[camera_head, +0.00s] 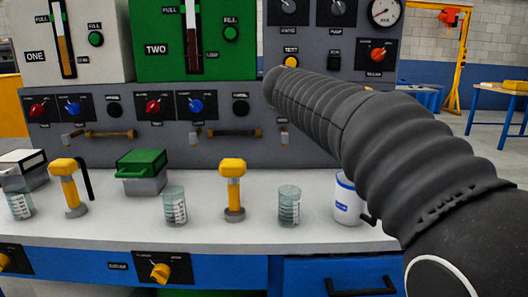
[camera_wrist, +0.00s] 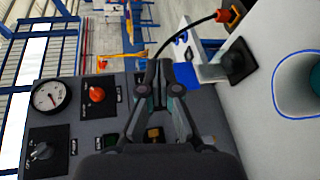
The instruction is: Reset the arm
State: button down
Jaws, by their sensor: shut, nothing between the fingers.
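My gripper (camera_wrist: 160,80) shows in the wrist view with its two fingers together and nothing between them. It is in front of the grey control panel (camera_wrist: 90,135), apart from the camera's far background. In the wrist view the panel appears turned on its side. In the head view my ribbed dark arm reaches from the lower right up to the panel's middle, and the gripper itself is hidden. The grey panel (camera_head: 330,130) carries knobs, a dial gauge (camera_head: 384,12) and a yellow button (camera_head: 291,62).
The white counter (camera_head: 110,215) holds several beakers, including one beaker (camera_head: 174,205), yellow-topped levers (camera_head: 232,190), a green-lidded box (camera_head: 142,170) and a white cup (camera_head: 348,200) close to my arm. A blue drawer (camera_head: 340,275) is below. Floor and a yellow hoist (camera_head: 462,60) lie right.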

jog(key=s+f+y, duration=0.1)
jog(key=s+f, duration=0.1)
jog(key=f, duration=0.1)
jog(key=s+d+f+y, duration=0.1)
jog(key=s+f, duration=0.2)
jog(key=s+f+y, duration=0.1)
jog(key=s+f, duration=0.1)
jog(key=f, duration=0.1)
jog(key=shift+s+d+g+y+b, duration=0.15)
jog(key=shift+d+g+y+b, duration=0.15)
jog(key=shift+y+b, duration=0.1)
jog(key=s+a+f+m+y+b, duration=0.1)
jog(key=s+a+f+m+y, duration=0.2)
jog(key=s+f, duration=0.7)
jog(key=s+a+f+m+y+b, duration=0.1)
jog(key=s+a+f+m+y, duration=0.2)
jog(key=s+a+f+y, duration=0.3)
jog(key=s+f+y, duration=0.1)
jog(key=s+f, duration=0.4)
jog(key=f, duration=0.4)
jog(key=shift+s, duration=0.3)
